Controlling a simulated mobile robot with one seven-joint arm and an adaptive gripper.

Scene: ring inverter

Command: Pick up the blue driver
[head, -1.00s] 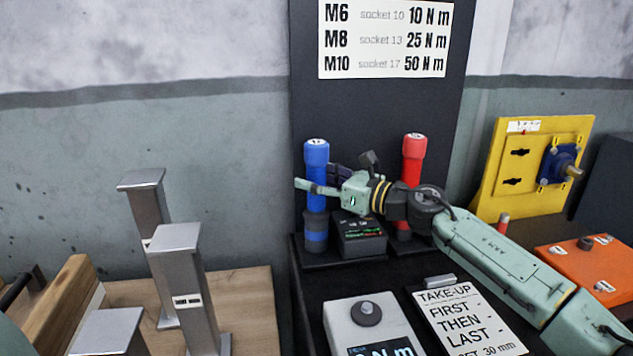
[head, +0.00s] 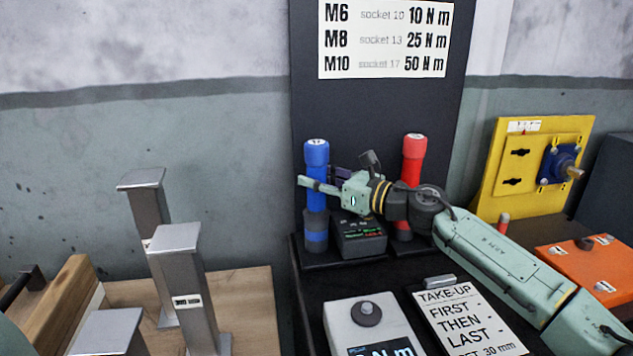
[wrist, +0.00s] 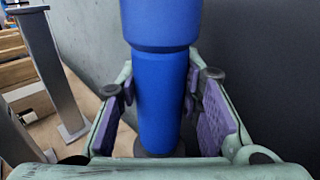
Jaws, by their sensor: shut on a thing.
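The blue driver (head: 316,157) stands upright in a dark holder (head: 316,222) at the left end of the black bench. My gripper (head: 320,186) reaches it from the right and is shut on its blue body, below the wider cap. In the wrist view the blue driver (wrist: 160,95) fills the middle. The purple pads of my gripper (wrist: 160,108) lie on both sides of it. The driver's foot is partly hidden in the wrist view by my gripper.
A red driver (head: 412,158) stands right of the blue one, partly behind my arm. A dark box with a lit display (head: 360,238) sits between them. A dark panel with a torque chart (head: 385,40) rises behind. Grey metal posts (head: 178,270) stand on the wooden top at left.

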